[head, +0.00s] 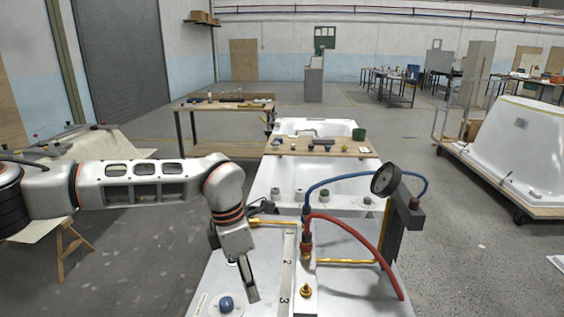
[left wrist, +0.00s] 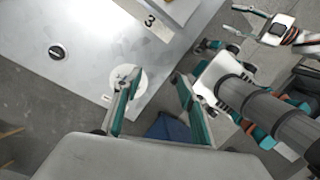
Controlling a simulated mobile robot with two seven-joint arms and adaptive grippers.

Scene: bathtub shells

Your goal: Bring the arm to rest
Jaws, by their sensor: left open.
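My left arm reaches in from the left in the head view and bends down at the wrist. My left gripper (head: 248,292) points down over the near left part of the white bench top (head: 345,243), beside the number strip (head: 285,274). It also shows in the left wrist view (left wrist: 155,82), where its two fingers are spread with nothing between them. A blue knob (head: 226,304) on a pale round plate is just left of the fingers in the head view. In the wrist view one finger overlaps the pale round plate (left wrist: 125,75).
A gauge (head: 386,179) on a dark stand, a red hose (head: 360,238) and a blue hose (head: 345,175) rise from the bench right of the gripper. White tubs (head: 325,192) stand beyond. Grey floor (head: 150,262) is open left of the bench.

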